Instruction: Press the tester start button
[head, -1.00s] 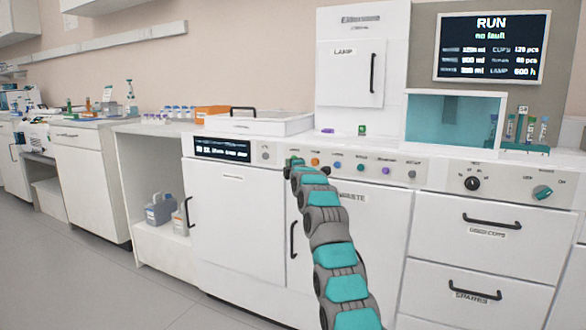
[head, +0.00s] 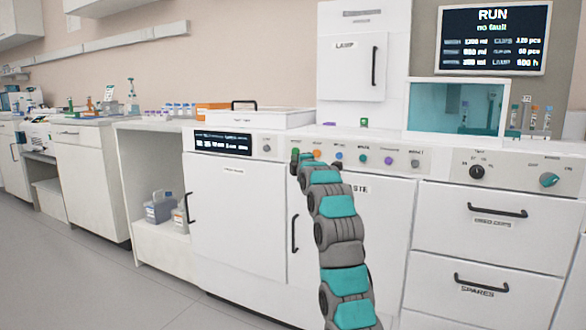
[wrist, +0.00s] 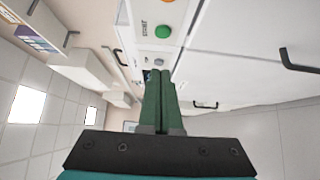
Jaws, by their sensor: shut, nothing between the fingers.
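A round green button (wrist: 162,31) sits on the white panel in the wrist view. The lettering beside it is too small to read surely. My gripper's two dark green fingers (wrist: 161,76) are pressed together with nothing between them. They point toward the panel, with the tips below the green button in the picture and not visibly on it. In the head view my gripper (head: 295,155) is at the left end of the row of coloured buttons, left of the orange button (head: 317,154). The arm end covers that part of the panel, and the green button is not clearly seen there.
A wall screen (head: 492,38) reads RUN, no fault. More coloured buttons and a teal knob (head: 549,180) lie to the right along the panel. A small dark display (head: 223,142) is to the left. Cabinet doors with black handles are below. The floor at left is clear.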

